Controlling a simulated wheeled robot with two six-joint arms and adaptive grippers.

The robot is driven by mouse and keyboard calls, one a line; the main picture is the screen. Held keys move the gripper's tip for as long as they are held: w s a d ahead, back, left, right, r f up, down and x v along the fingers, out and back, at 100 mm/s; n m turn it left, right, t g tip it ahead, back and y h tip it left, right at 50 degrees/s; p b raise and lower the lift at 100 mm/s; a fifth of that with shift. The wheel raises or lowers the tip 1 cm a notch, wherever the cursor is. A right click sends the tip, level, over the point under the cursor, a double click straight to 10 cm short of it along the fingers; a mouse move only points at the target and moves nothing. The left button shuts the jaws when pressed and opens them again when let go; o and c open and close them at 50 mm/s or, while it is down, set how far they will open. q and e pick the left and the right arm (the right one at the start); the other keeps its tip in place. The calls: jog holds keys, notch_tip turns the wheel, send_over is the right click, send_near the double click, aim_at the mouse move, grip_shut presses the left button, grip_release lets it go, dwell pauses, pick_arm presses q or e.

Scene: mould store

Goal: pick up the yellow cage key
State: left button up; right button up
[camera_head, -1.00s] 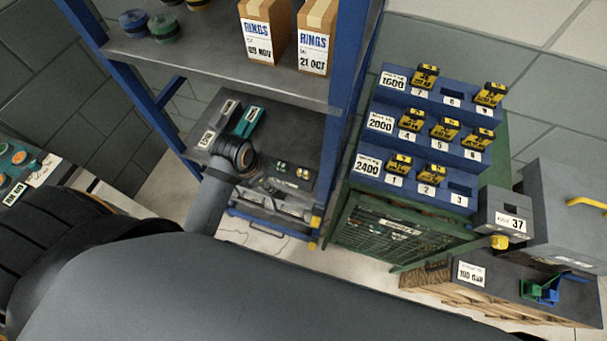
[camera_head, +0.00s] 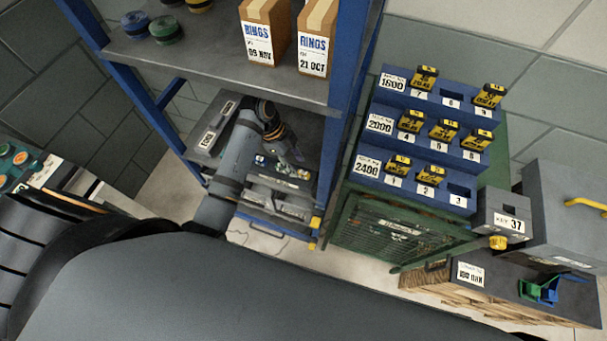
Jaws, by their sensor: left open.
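A small yellow knob-like piece (camera_head: 498,242), which looks like the yellow cage key, is at the lower front of a grey box labelled KEY 37 (camera_head: 502,222). Its shape is too small to make out fully. My left gripper (camera_head: 293,153) is open in the shelf bay, far to the left of the yellow piece and apart from it. Nothing shows between its fingers. My right gripper is not in view.
A blue shelf rack (camera_head: 345,85) stands between my left gripper and the green mesh cage (camera_head: 390,232). Blue stepped holders (camera_head: 425,150) with several yellow-black blocks sit on the cage. A dark-topped crate (camera_head: 510,290) stands at lower right.

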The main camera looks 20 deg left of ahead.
aim_at(303, 173)
pick_arm(q)
jog(key=x, duration=0.3)
jog(key=p+x, duration=0.1)
jog(key=x, duration=0.1)
jog(key=shift+w, duration=0.35)
grip_shut()
